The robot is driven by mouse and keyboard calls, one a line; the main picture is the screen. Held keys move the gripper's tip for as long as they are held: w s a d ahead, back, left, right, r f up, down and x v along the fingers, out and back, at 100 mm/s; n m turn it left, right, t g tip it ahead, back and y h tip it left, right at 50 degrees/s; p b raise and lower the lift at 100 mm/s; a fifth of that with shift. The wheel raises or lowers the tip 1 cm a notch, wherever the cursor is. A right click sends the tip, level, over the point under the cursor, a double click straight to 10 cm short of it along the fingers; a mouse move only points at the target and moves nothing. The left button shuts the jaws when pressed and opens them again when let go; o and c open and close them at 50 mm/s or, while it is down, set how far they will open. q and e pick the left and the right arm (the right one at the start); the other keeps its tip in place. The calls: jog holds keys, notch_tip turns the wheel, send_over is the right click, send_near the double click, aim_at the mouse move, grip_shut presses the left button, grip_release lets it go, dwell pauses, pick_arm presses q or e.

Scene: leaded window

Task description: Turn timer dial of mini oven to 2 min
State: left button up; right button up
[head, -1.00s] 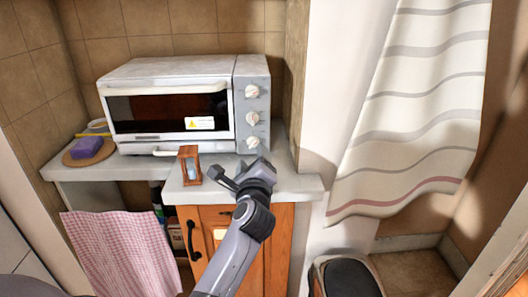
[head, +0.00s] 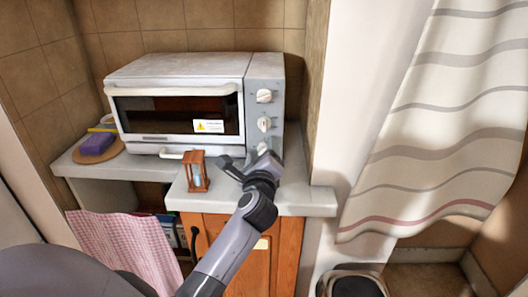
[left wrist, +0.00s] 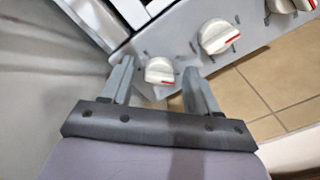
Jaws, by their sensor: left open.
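The white mini oven (head: 180,70) stands on the counter, its door shut. Its grey right-hand panel carries a column of three white dials: a top dial (head: 264,96), a middle dial (head: 264,124) and a bottom dial partly hidden by my gripper in the head view. My left gripper (head: 246,160) is open in front of the bottom dial. In the left wrist view its fingers (left wrist: 157,75) stand on either side of the bottom dial (left wrist: 160,71), which has a red mark. Contact cannot be told. The middle dial (left wrist: 218,37) lies beyond. Dial labels are unreadable. My right gripper is not in view.
A wooden hourglass (head: 195,172) stands on the counter close to the left of my gripper. A purple sponge (head: 97,144) lies on a round board at the far left. A checked pink cloth (head: 120,245) hangs below. A striped curtain (head: 440,120) hangs at the right.

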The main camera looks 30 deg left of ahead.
pick_arm(q)
jog(key=c, duration=1)
jog(key=shift+r+m+p, duration=0.1)
jog(key=shift+m+p, duration=0.6)
jog(key=shift+p, duration=0.05)
jog(key=o, duration=1)
